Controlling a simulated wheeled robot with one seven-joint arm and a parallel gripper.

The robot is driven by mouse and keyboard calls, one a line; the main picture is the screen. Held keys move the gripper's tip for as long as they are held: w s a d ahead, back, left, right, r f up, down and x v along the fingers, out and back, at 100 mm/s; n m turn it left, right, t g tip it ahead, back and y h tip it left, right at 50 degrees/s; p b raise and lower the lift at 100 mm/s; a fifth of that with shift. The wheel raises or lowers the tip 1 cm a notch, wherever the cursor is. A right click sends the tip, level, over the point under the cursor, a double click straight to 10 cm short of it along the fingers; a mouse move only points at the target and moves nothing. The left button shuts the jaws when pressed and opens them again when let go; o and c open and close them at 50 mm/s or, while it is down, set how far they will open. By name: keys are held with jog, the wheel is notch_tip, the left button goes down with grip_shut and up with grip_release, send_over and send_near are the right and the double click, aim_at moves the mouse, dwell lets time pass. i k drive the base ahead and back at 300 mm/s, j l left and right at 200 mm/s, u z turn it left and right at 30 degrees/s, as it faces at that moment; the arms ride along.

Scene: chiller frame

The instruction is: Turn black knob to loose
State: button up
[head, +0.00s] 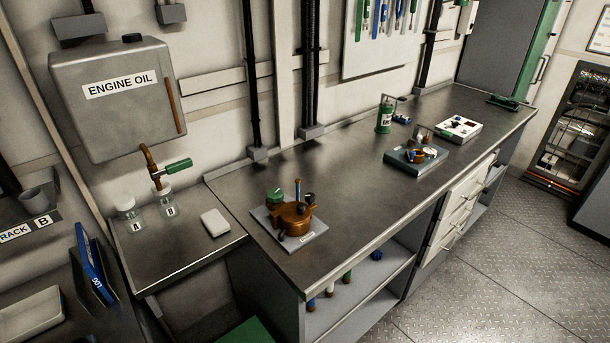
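A copper-coloured device (291,219) sits on a grey base plate (313,238) near the left end of the long bench. A small black knob (309,198) shows on its upper right side. A green round part (274,196) and an upright blue-tipped lever (297,187) are beside it. The knob is too small to tell its setting. A second assembly on a blue-grey block (402,165) stands farther along the bench, with small parts I cannot tell apart. My gripper is not in view.
The long dark bench (350,185) is mostly clear between the two assemblies. A green canister (384,115) and a white box (459,129) stand farther back. Left are an engine oil tank (112,110), jars A (132,222) and B (166,204). Floor (490,250) is free at right.

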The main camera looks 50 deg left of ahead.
aim_at(310, 197)
jog(key=i+u, duration=0.25)
jog(key=u, duration=0.25)
jog(key=i+l+u, duration=0.1)
jog(key=i+u, duration=0.15)
jog(key=u, duration=0.25)
jog(key=i+l+u, duration=0.15)
jog(key=u, duration=0.3)
jog(key=i+l+u, duration=0.25)
jog(key=u, duration=0.25)
jog(key=i+u, duration=0.15)
jog(key=u, duration=0.25)
jog(key=i+l+u, duration=0.1)
jog(key=u, duration=0.35)
jog(key=i+l+u, duration=0.15)
jog(key=u, duration=0.25)
jog(key=i+l+u, duration=0.15)
jog(key=u, duration=0.25)
jog(key=i+l+u, duration=0.1)
jog(key=u, duration=0.3)
jog(key=k+l, duration=0.05)
jog(key=l, duration=0.05)
